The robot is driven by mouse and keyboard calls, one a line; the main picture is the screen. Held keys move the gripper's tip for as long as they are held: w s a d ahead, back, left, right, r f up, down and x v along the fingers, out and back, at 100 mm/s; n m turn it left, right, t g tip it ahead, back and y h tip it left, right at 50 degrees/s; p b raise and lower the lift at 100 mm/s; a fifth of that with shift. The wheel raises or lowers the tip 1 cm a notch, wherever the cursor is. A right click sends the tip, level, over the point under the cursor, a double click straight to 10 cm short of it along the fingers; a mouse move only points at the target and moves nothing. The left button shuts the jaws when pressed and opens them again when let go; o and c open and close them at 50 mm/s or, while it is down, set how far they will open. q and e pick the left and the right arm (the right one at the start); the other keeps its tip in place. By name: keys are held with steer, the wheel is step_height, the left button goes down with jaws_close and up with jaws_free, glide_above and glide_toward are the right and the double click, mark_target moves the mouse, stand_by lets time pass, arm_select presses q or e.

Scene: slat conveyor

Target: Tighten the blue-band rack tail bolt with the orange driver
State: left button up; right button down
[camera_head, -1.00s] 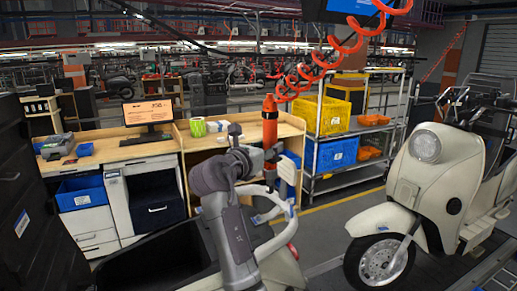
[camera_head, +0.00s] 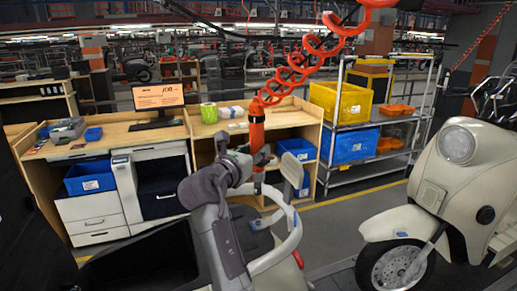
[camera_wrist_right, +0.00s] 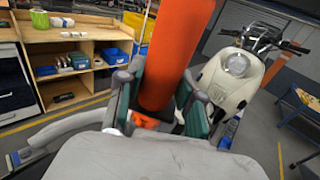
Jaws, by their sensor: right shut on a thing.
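The orange driver (camera_head: 257,125) hangs upright from a red-orange coiled hose. My right gripper (camera_head: 258,160) is shut around its lower part; the wrist view shows the orange body (camera_wrist_right: 175,60) between the fingers of the gripper (camera_wrist_right: 160,100). A pale tubular rack (camera_head: 292,240) on the nearest scooter curves below and beside the gripper. Blue marks show on the rack, and also at the left end of the tube in the wrist view (camera_wrist_right: 14,159). The tail bolt and the driver's tip cannot be made out. My left gripper is not in view.
A cream scooter (camera_head: 458,145) stands at the right. Behind are a wooden workbench (camera_head: 115,135) with a monitor (camera_head: 158,96) and a wire shelf with a yellow crate (camera_head: 342,103) and a blue bin (camera_head: 352,146). Open floor lies between scooter and shelf.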

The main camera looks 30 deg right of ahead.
mark_target(254, 180)
step_height(254, 180, down, 2)
steer(key=shift+w+d+f+b, duration=0.1)
steer(key=shift+d+b, duration=0.05)
steer(key=shift+b, duration=0.55)
steer(key=f+b, duration=0.2)
steer(key=b, duration=0.1)
steer(key=shift+w+d+f, duration=0.1)
steer(key=shift+d+f, duration=0.1)
steer(key=shift+f, duration=0.1)
steer(key=shift+f+b, duration=0.25)
steer(key=shift+b, duration=0.25)
steer(key=shift+f+b, duration=0.65)
steer(key=shift+b, duration=0.15)
steer(key=shift+f, duration=0.15)
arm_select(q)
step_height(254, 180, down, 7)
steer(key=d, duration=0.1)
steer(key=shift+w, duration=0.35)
arm_select(e)
steer(key=shift+f, duration=0.75)
arm_select(q)
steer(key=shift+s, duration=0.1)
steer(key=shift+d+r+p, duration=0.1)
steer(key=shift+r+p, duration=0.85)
steer(key=shift+p, duration=0.15)
arm_select(e)
steer(key=shift+a, duration=0.15)
